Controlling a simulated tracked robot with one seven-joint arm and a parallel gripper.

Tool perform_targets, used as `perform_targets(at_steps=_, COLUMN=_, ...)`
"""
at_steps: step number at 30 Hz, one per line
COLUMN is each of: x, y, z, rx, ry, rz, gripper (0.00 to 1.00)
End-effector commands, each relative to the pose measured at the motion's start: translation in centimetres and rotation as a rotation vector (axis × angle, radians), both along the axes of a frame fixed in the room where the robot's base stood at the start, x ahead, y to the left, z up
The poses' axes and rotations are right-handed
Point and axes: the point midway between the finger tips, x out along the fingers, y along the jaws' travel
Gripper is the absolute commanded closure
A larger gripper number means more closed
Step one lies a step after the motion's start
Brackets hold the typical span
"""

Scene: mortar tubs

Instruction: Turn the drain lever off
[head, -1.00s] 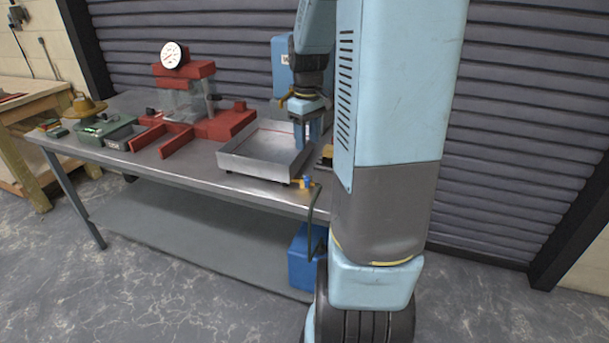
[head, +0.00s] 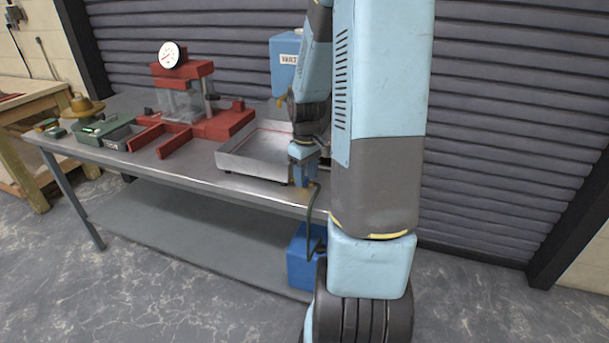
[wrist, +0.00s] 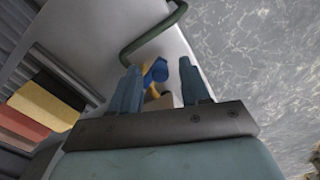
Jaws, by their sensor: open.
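The drain lever (wrist: 156,71) shows in the wrist view as a blue handle on a brass-yellow fitting. It lies between the two blue fingers of my gripper (wrist: 160,82), which are apart, with a gap visible on each side of it. In the head view my gripper (head: 305,183) points down at the front right corner of the metal tray (head: 240,165), and it hides the lever there. A green hose (head: 312,215) runs from that corner down to a blue container (head: 303,262) below the bench top; the hose also shows in the wrist view (wrist: 150,35).
A blue tank (head: 284,62) stands behind the tray. A red press with a dial gauge (head: 172,55) and a green scale (head: 95,128) stand to the left on the metal bench (head: 180,178). Yellow, orange and red blocks (wrist: 45,105) lie left in the wrist view.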

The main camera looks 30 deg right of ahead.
Motion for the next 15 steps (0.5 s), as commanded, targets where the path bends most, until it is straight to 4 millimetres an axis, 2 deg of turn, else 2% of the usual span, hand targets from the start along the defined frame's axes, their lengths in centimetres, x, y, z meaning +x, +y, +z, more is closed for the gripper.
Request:
perform_targets(at_steps=5, x=0.0, y=0.02, z=0.01, rx=0.0, ry=0.0, rz=0.001, gripper=0.54)
perform_targets(at_steps=15, x=0.01, y=0.05, z=0.02, rx=0.0, ry=0.0, rz=0.001, gripper=0.85)
